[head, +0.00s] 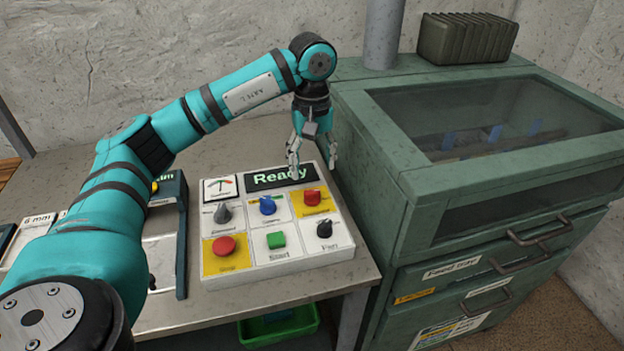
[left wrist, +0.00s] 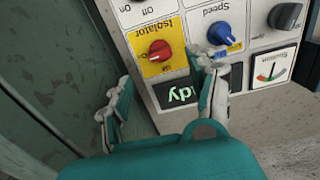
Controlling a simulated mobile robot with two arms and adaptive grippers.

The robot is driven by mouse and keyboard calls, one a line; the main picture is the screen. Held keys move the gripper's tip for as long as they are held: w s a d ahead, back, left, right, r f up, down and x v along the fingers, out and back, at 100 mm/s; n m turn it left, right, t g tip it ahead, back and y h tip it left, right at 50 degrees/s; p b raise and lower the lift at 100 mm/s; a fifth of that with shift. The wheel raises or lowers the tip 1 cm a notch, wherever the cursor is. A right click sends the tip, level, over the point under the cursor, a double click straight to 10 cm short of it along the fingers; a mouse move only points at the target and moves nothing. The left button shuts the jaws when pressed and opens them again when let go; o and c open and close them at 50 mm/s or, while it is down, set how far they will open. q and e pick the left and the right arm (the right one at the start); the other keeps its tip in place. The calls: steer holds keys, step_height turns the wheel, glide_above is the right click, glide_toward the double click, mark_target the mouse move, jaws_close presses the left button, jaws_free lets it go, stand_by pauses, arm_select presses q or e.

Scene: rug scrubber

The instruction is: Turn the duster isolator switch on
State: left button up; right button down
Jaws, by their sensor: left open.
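The duster isolator switch is a red rotary knob (head: 312,197) on a yellow label at the top right of the white control panel (head: 316,262). In the left wrist view the red knob (left wrist: 160,50) appears upside down beside the word "Isolator". I cannot tell clearly which way it points. My left gripper (head: 313,160) is open and empty, pointing down behind and above the panel's back right corner. In the left wrist view its fingers (left wrist: 158,82) are spread, one near the blue speed knob and one off the panel's edge. No touch on the red knob shows.
The panel also carries a blue speed knob (head: 267,205), a dark fan knob (head: 324,230), a green start button (head: 276,240), a red button (head: 225,246) and a display reading "Ready" (head: 280,177). A green machine cabinet (head: 400,205) stands close on the right.

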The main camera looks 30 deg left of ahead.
arm_select(q)
steer(key=shift+r, duration=2.3)
